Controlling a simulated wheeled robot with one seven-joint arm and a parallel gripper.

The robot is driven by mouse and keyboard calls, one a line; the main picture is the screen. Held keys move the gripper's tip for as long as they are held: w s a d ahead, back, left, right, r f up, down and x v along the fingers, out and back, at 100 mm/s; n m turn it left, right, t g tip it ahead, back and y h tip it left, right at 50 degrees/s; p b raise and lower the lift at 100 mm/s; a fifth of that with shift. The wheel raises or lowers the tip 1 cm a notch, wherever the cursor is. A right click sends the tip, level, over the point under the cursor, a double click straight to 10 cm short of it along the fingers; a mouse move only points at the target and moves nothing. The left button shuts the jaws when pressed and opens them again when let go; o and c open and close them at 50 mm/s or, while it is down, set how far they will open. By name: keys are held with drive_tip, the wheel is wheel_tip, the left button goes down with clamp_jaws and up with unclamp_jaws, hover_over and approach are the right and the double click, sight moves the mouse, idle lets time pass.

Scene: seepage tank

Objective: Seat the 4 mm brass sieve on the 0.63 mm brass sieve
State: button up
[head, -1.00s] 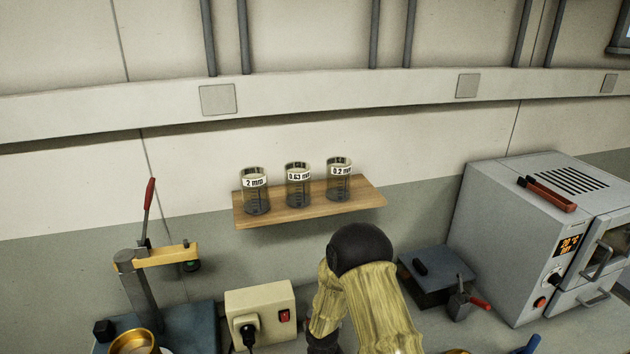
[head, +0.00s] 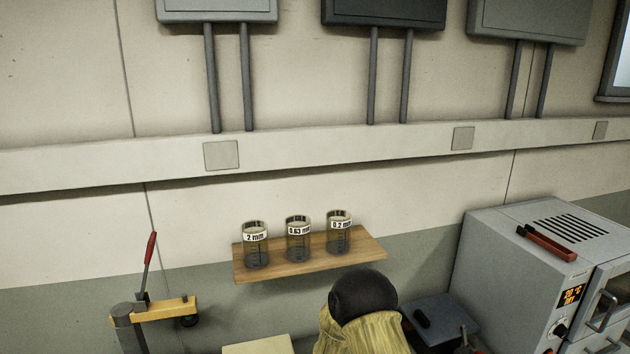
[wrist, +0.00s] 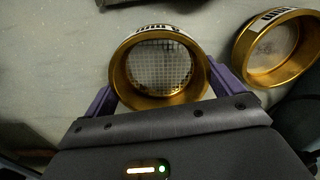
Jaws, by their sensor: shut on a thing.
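In the wrist view, a brass sieve (wrist: 121,84) with a coarse square mesh sits between the purple fingers of my gripper (wrist: 160,88). The fingers are shut on its rim from both sides. Its upside-down label seems to read 4 mm. A second brass sieve (wrist: 244,58) with a finer, cloudy mesh stands apart on the right, cut by the picture edge. Its label is too small to read, so I cannot tell whether it is the 0.63 mm one. The head view shows only my arm, with the gripper and both sieves out of sight.
A wooden shelf (head: 290,265) carries jars marked 2 mm (head: 256,246), 0.63 mm (head: 298,241) and 0.2 mm (head: 339,234). A grey oven (head: 500,262) stands right, a lever press (head: 155,308) left. A pale bench surface (wrist: 60,70) lies clear left of the held sieve.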

drive_tip(key=shift+r+p, duration=0.8)
drive_tip(key=shift+r, duration=0.6)
drive_tip(key=shift+d, duration=0.1)
drive_tip(key=d+f+m+b, duration=0.1)
drive_tip(key=d, duration=0.3)
drive_tip(key=w+d+f+m+b, duration=0.1)
drive_tip(key=d+m, duration=0.1)
drive_tip(key=d, duration=0.3)
drive_tip(key=w+d+f+m+b, duration=0.1)
drive_tip(key=d, duration=0.3)
drive_tip(key=shift+d+m, duration=0.3)
drive_tip(key=shift+s, duration=0.1)
